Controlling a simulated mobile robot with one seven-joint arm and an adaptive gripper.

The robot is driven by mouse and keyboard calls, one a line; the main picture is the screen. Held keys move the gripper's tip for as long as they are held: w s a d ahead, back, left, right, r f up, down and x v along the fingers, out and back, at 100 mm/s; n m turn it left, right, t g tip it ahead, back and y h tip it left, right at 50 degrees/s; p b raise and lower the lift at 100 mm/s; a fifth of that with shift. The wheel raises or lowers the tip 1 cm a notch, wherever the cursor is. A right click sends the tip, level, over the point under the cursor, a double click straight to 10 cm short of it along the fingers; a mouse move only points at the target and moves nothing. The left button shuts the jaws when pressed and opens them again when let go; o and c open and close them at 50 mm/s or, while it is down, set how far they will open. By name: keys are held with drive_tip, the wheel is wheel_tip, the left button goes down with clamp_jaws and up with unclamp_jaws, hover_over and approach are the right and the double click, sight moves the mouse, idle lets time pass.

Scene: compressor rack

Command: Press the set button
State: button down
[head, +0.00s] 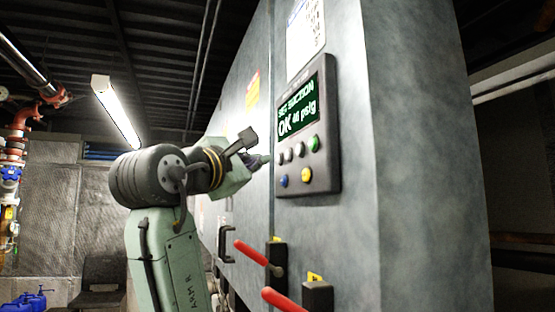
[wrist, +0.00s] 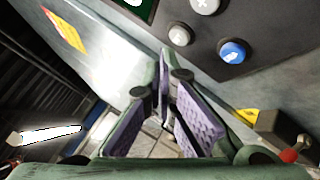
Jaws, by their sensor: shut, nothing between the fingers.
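A grey control panel (head: 322,160) is mounted on the cabinet front. Its green-lit screen (head: 298,105) reads "SET SUCTION", "OK" and "44 psig". Below it are grey-white buttons (head: 299,150), a green button (head: 314,143), a blue button (head: 284,181) and a yellow button (head: 307,174). I cannot read which is the set button. My gripper (head: 266,159) is shut and empty, just left of the panel. In the wrist view the purple-padded fingers of my gripper (wrist: 170,75) are left of and below the blue button (wrist: 232,52), which bears a white symbol.
Two red-handled levers (head: 252,252) (head: 284,300) stick out below the panel. A black door handle (head: 226,244) is on the cabinet to their left. A yellow-and-red label (head: 252,90) is on the cabinet face. Pipes and valves stand at the far left.

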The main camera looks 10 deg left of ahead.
drive_tip(key=shift+d, duration=0.1)
idle(0.3)
drive_tip(key=shift+w+d, duration=0.25)
drive_tip(key=shift+w+d, duration=0.25)
drive_tip(key=shift+d, duration=0.1)
idle(0.8)
drive_tip(key=shift+s+a, duration=0.5)
drive_tip(key=shift+a, duration=0.15)
drive_tip(key=shift+a, duration=0.1)
drive_tip(key=shift+s+a, duration=0.7)
drive_tip(key=shift+a, duration=0.3)
drive_tip(key=shift+s+a, duration=0.7)
drive_tip(key=shift+a, duration=0.25)
